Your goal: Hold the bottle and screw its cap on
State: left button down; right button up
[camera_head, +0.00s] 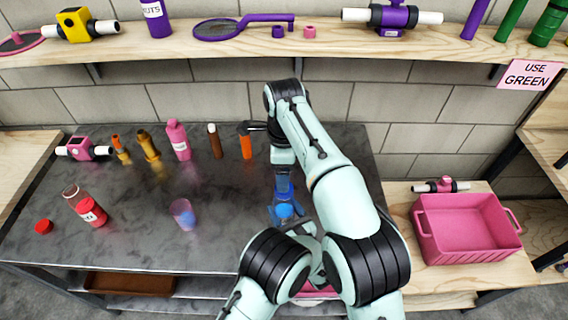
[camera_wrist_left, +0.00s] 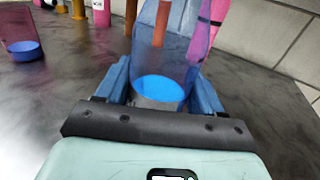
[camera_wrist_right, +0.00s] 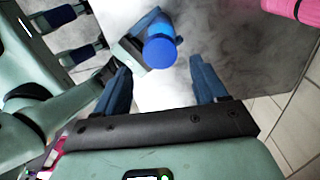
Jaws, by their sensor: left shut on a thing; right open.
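My left gripper (camera_wrist_left: 160,80) is shut around a translucent blue bottle (camera_wrist_left: 160,50); a bright blue disc shows at its near end. In the head view the blue bottle (camera_head: 285,211) stands low in front of my column, partly hidden by my arms. My right gripper (camera_head: 284,183) hangs above it, pointing down. In the right wrist view its fingers (camera_wrist_right: 160,72) are open and empty, spread either side of a round blue top (camera_wrist_right: 160,52) that lies a little beyond the tips. I cannot tell whether this top is a cap or the bottle itself.
A pink crate (camera_head: 465,230) stands at right. A wooden shelf (camera_head: 240,45) runs above.

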jog(key=n, duration=0.7)
jog(key=shift+r, duration=0.25)
jog(key=n, duration=0.6)
jog(key=shift+r, duration=0.2)
jog(key=n, duration=0.7)
jog(key=shift+r, duration=0.25)
jog(key=n, duration=0.3)
jog(key=shift+r+n, duration=0.15)
jog(key=shift+n, duration=0.15)
jog(key=n, duration=0.3)
jog(key=shift+r+n, duration=0.15)
jog(key=shift+n, duration=0.25)
jog(key=shift+f, duration=4.05)
